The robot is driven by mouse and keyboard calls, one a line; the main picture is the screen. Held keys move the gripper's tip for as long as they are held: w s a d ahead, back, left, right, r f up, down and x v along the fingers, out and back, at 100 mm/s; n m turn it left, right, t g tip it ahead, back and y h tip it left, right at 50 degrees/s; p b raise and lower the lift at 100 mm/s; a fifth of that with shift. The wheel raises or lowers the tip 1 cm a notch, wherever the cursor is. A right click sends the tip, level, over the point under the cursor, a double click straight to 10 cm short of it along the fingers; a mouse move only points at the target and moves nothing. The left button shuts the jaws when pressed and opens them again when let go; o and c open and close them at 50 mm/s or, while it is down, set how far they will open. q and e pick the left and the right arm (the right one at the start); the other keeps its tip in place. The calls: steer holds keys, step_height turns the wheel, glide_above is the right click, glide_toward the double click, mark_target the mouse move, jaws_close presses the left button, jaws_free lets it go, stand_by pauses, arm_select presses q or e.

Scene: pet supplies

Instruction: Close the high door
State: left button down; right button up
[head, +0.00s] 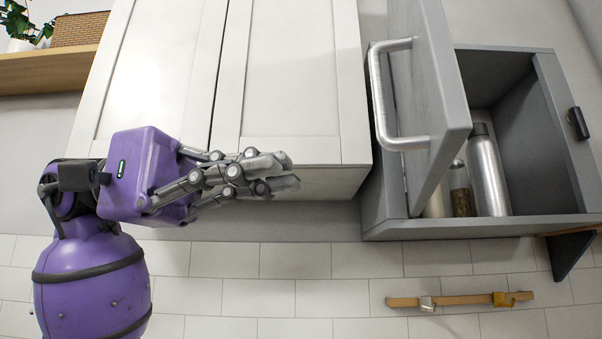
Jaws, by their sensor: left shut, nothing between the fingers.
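The high door is a grey panel (444,90) with a silver bar handle (385,95). It stands open on a grey wall cabinet (480,222), swung out toward me. Inside the cabinet are a silver bottle (488,170) and a jar with dark contents (461,190). A pale item beside the jar is partly hidden by the door. My left gripper (290,172) is purple and grey, shut and empty. Its fingers point right, in front of the white cabinet's lower edge, to the left of the door and apart from it. My right gripper is not in view.
A white two-door cabinet (292,80) fills the middle, left of the grey one. A wooden shelf (45,70) at upper left holds a wicker basket (80,29) and a plant (22,22). A wooden rail with hooks (460,301) is on the tiled wall at lower right.

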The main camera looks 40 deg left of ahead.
arm_select(q)
steer(key=p, duration=0.2)
glide_toward(435, 121)
steer(key=w+d+f, duration=0.2)
steer(key=d+f, duration=0.1)
steer(key=d, duration=0.3)
steer(key=shift+d+r, duration=0.1)
steer(key=shift+d, duration=0.15)
steer(key=shift+w+d, duration=0.1)
